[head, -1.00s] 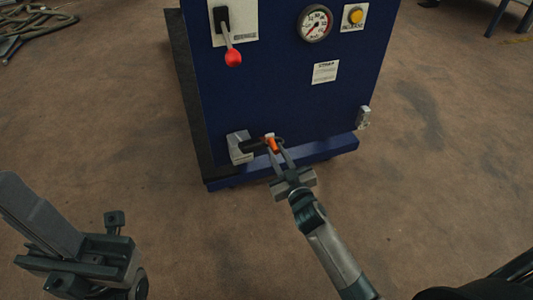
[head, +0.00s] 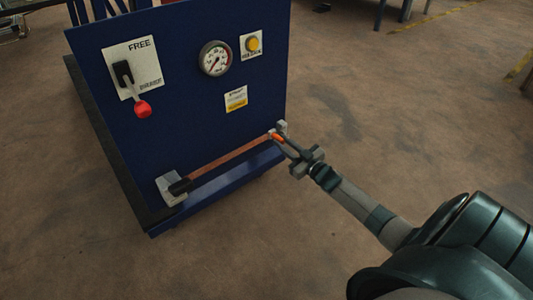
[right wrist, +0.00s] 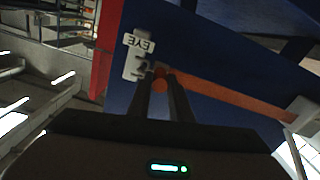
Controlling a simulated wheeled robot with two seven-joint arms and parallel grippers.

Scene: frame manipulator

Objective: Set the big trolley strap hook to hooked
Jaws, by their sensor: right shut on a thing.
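The trolley (head: 190,100) is a big dark blue panel with a low ledge. An orange-brown strap (head: 225,155) runs taut across its lower front, from a grey anchor block with a black piece (head: 172,188) at the lower left to the right edge. My right gripper (head: 282,143) is shut on the orange strap hook (head: 278,137) at the strap's right end, close to a small grey eye bracket (head: 281,126). In the right wrist view the bracket plate (right wrist: 137,62) has an "EYE" label, with the hook (right wrist: 159,80) beside it. I cannot tell whether they engage. My left gripper is out of view.
The panel also carries a red-knobbed lever (head: 142,108) on a plate marked FREE, a round gauge (head: 215,58), a yellow button (head: 253,44) and a small label (head: 236,98). The brown floor (head: 380,110) right of the trolley is clear.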

